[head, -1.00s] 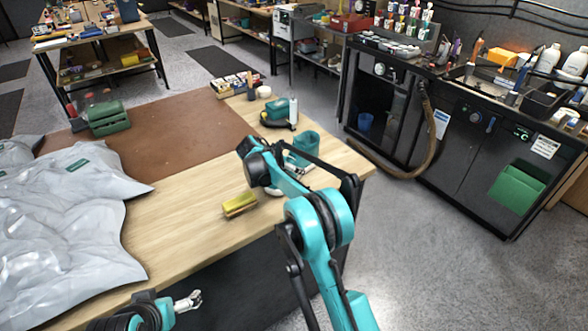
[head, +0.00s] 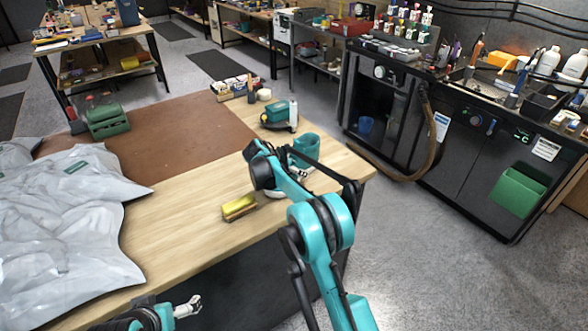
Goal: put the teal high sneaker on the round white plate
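The teal high sneaker (head: 306,147) stands near the right edge of the wooden table, with its opening upward. Its lower part is partly hidden by my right arm. My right gripper (head: 303,171) is at the sneaker's near side, largely behind my arm; I cannot tell whether its fingers touch or grip the sneaker. A white rim, likely the round white plate (head: 279,193), shows just below my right arm, nearer than the sneaker; most of it is hidden. My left gripper (head: 189,306) is low at the table's front edge, empty, its small metal fingers slightly apart.
A yellow-topped brush (head: 239,207) lies left of the plate. A grey crumpled cover (head: 65,225) fills the table's left. A brown mat (head: 170,130) and green case (head: 107,121) lie behind. Wood near the brush is clear.

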